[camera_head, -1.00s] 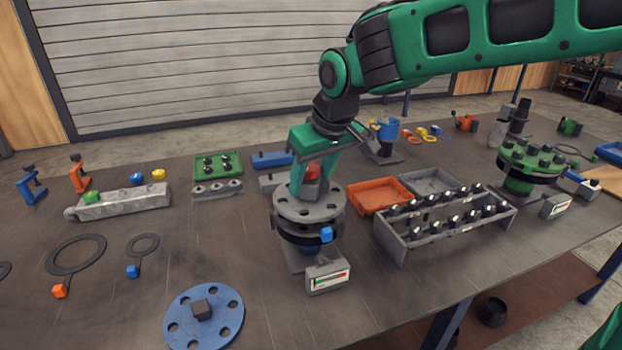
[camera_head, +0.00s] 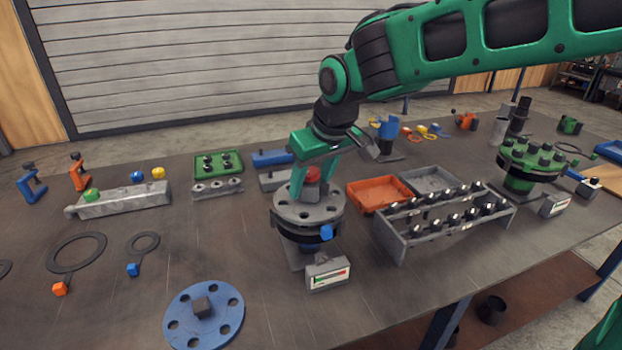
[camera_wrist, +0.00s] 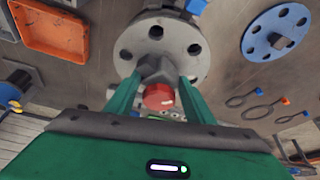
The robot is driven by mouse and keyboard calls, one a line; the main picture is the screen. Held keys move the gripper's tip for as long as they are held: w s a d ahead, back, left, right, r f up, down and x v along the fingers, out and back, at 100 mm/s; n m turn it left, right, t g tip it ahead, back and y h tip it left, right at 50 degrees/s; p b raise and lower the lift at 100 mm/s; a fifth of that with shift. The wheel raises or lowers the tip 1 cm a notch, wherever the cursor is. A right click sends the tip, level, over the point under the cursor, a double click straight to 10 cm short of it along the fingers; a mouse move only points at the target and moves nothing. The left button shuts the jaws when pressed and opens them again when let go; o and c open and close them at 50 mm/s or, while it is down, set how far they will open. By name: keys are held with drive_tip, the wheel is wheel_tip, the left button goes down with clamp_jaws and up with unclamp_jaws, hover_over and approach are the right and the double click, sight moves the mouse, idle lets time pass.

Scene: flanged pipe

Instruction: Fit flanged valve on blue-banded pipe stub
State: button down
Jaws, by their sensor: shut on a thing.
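The flanged valve (camera_head: 290,212) has a round grey flange with bolt holes, a grey body and a red cap (camera_head: 312,174). It sits level over a pipe stub on a grey base (camera_head: 299,259), with a dark ring and a blue tab (camera_head: 327,233) under the flange. The stub's blue band is mostly hidden, and I cannot tell whether the flanges touch fully. My gripper (camera_head: 314,184) points down, shut on the valve. In the wrist view, its green fingers (camera_wrist: 158,88) stand either side of the red cap and grey body, above the flange (camera_wrist: 187,52).
A gauge box (camera_head: 328,273) stands just in front of the stub. A grey bolt rack (camera_head: 403,240) is close on the right, with an orange tray (camera_head: 379,194) behind it. A blue flange disc (camera_head: 220,318) and ring gaskets (camera_head: 77,247) lie front left.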

drive_tip(key=shift+f, duration=0.4)
idle(0.7)
drive_tip(key=c, duration=0.8)
unclamp_jaws()
drive_tip(key=shift+o, duration=0.2)
drive_tip(key=w+a+v, duration=0.1)
drive_tip(key=v, duration=0.8)
drive_tip(key=w+r+v, duration=0.1)
drive_tip(key=v, duration=0.9)
drive_tip(key=shift+w+a+r, duration=0.15)
drive_tip(key=shift+w+a, duration=0.2)
drive_tip(key=shift+a, duration=0.05)
